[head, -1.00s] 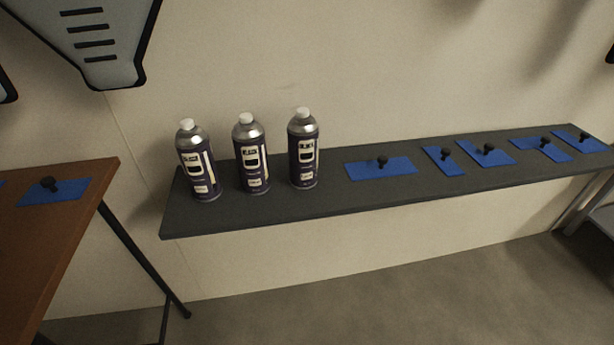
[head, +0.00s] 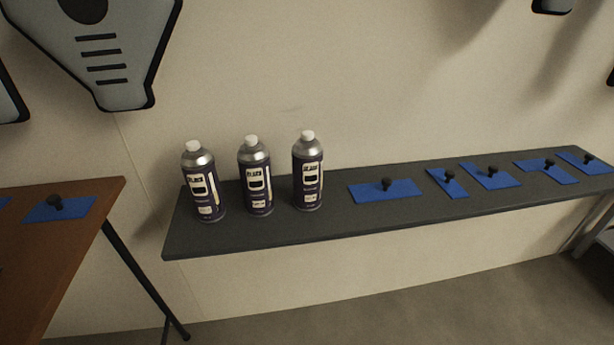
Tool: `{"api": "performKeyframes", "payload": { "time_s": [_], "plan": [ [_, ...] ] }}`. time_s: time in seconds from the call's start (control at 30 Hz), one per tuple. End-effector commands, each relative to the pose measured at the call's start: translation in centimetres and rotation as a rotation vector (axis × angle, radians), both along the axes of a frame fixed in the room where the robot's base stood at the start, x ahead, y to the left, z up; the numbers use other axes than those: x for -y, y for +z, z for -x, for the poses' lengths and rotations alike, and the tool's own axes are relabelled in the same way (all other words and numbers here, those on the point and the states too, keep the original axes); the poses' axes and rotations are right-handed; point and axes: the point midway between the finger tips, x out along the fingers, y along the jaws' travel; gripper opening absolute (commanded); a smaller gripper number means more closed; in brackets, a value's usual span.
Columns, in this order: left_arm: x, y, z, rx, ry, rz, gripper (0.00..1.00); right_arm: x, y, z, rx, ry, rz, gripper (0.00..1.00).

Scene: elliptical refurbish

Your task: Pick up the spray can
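Three similar spray cans stand upright in a row on a dark grey shelf (head: 330,224) against the wall. Each has a dark purple body, a silver shoulder, a white cap and a pale label. The left spray can (head: 203,187) is nearest the shelf's left end. The middle spray can (head: 255,180) and the right spray can (head: 307,175) stand beside it with small gaps between them. Neither of my grippers is in the head view.
Several blue pads with black knobs lie on the shelf to the right, the nearest being a wide blue pad (head: 372,192). A brown table (head: 75,240) with a blue pad (head: 45,210) stands at the left. Grey panels (head: 112,75) hang on the wall at top left.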

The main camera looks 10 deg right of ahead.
Motion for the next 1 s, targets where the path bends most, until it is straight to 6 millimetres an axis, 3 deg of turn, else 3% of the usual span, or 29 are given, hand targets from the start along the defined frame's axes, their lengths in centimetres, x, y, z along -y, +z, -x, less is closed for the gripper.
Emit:
{"api": "performKeyframes", "payload": {
  "time_s": [0.47,0.93,1.0],
  "plan": [
    [0.4,0.01,-0.02,0.0,0.009,0.014,0.43,-0.14,0.0,0.0,0.0,-0.003,-0.005,0.54],
    [0.22,0.01,-0.01,0.0,0.005,0.008,0.43,0.14,-0.02,0.01,0.0,0.004,0.005,0.98],
    [0.14,-0.01,-0.01,0.0,0.004,0.005,0.43,0.17,-0.02,0.02,0.0,0.004,0.005,0.99]
  ]
}}
